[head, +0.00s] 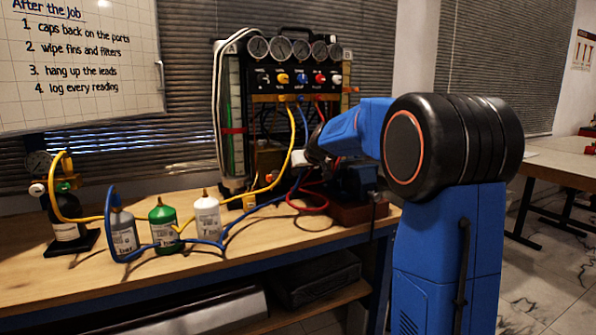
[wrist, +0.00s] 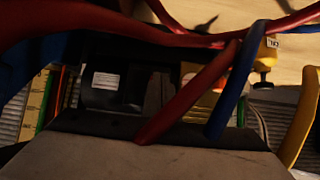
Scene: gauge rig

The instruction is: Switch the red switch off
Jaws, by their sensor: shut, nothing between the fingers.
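I cannot pick out a red switch for certain in either view. A red knob (head: 320,79) sits in the row of coloured knobs on the manifold panel (head: 290,98), below the gauges. My gripper (head: 300,159) is shut and empty, in front of the rig and below the panel, near the hoses. My arm hides part of the area to its right. The wrist view is dark and close: a red hose (wrist: 190,95) and a blue hose (wrist: 238,80) cross in front of a dark body with a pale label (wrist: 105,81).
A dark machine on a red-brown base (head: 345,214) stands at the bench's right end. Green (head: 163,228), white (head: 207,217) and grey (head: 123,235) bottles stand left. Bare bench top (head: 35,283) shows at the front left.

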